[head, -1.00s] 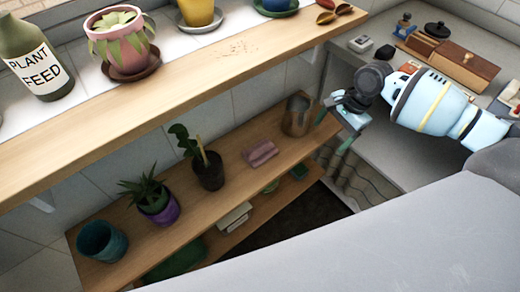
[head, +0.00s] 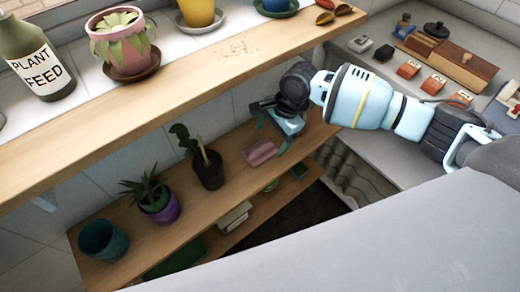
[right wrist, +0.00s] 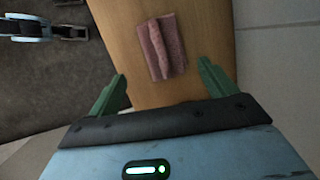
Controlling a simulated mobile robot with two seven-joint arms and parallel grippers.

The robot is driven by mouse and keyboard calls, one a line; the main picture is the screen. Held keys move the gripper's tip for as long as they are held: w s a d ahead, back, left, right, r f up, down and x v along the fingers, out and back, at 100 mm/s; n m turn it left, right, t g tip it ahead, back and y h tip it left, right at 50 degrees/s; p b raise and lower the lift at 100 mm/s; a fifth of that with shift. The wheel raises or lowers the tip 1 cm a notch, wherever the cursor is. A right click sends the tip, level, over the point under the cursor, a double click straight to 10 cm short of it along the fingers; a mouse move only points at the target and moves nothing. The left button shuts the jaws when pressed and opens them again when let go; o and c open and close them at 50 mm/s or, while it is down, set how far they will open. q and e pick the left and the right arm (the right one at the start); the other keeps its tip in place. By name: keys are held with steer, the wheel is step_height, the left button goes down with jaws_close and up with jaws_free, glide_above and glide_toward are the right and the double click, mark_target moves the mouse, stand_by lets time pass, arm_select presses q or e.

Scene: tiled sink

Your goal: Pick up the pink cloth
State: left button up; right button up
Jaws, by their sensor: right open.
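The pink cloth (head: 260,152) lies folded on the wooden middle shelf, to the right of a dark pot with a small plant. It also shows in the right wrist view (right wrist: 162,48), flat on the wood, ahead of the fingers. My right gripper (head: 272,132) is just above and to the right of the cloth in the head view. In the right wrist view its green fingers (right wrist: 158,85) are spread wide with nothing between them, and the cloth lies apart from them, roughly centred between their tips.
The upper shelf (head: 195,85) overhangs the middle shelf (head: 227,195) and holds a pink pot (head: 124,45) and a plant feed bottle (head: 30,60). The dark plant pot (head: 208,172) stands left of the cloth. A counter (head: 375,150) is at the right.

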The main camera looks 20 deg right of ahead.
mark_target(262, 145)
steer(key=shift+a, duration=0.3)
steer(key=x, duration=0.2)
steer(key=b+x, duration=0.1)
steer(key=x, duration=0.1)
steer(key=shift+w+a, duration=0.1)
steer(key=shift+a, duration=0.35)
steer(key=shift+a+f, duration=0.1)
steer(key=shift+f, duration=0.45)
arm_select(q)
steer(key=shift+s+f, duration=0.6)
steer(key=shift+s, duration=0.05)
arm_select(e)
steer(key=shift+w, duration=0.1)
arm_select(q)
steer(key=shift+w, duration=0.1)
arm_select(e)
steer(key=shift+c, duration=0.3)
steer(key=c, duration=0.5)
arm_select(q)
steer(key=shift+w+r, duration=0.1)
steer(key=shift+w, duration=0.15)
arm_select(e)
steer(key=c, duration=0.5)
